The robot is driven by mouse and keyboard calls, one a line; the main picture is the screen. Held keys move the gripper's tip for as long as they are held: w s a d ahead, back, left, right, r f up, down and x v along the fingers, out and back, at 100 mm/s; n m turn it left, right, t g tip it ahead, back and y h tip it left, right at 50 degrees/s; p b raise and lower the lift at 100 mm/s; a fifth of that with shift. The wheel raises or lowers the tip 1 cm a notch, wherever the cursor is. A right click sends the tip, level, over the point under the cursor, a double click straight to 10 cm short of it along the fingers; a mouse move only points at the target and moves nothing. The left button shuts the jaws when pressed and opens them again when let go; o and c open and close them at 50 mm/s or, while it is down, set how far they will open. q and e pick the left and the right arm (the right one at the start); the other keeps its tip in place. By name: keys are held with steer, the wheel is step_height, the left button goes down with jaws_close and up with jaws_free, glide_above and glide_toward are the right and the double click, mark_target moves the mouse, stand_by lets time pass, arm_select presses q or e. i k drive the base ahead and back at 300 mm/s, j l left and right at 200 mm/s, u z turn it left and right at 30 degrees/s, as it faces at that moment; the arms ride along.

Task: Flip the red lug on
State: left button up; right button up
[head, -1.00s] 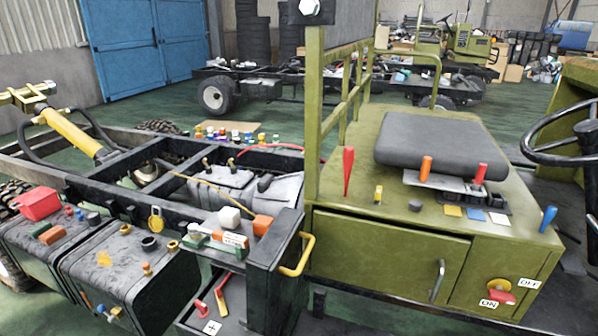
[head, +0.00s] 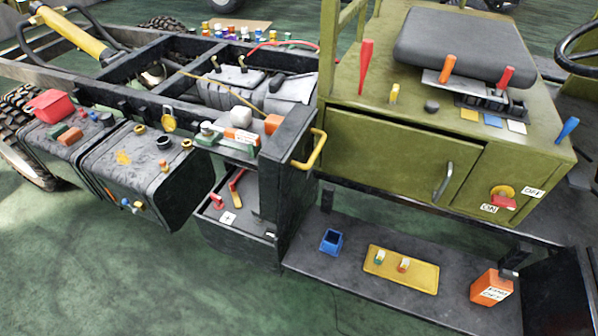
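The red lug (head: 504,202) sits on a switch with a yellow round part (head: 502,190), on the front face of the olive cabinet (head: 390,165) at the right. A white ON label (head: 489,208) is at its lower left. A white OFF label (head: 533,193) is at its right. The lug lies below the yellow part, close to the ON label; its exact turn is too small to tell. Neither of my grippers shows in the head view.
A yellow handle (head: 311,152) juts out left of the cabinet, and a grey door handle (head: 443,183) is on its front. Below, a dark step (head: 345,285) carries a blue box (head: 331,241), a yellow tray (head: 400,284) and an orange box (head: 490,288). Green floor is clear at lower left.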

mark_target(237, 201)
steer(key=j+u, duration=0.35)
steer(key=j, duration=0.4)
steer(key=i+j, duration=0.2)
steer(key=j, duration=0.15)
steer(key=i+j, duration=0.15)
steer(key=j, duration=0.25)
steer(key=i+j, duration=0.2)
steer(key=j, duration=0.15)
steer(key=i+j, duration=0.15)
steer(key=j, duration=0.2)
steer(key=i+j, duration=0.2)
steer(key=j, duration=0.2)
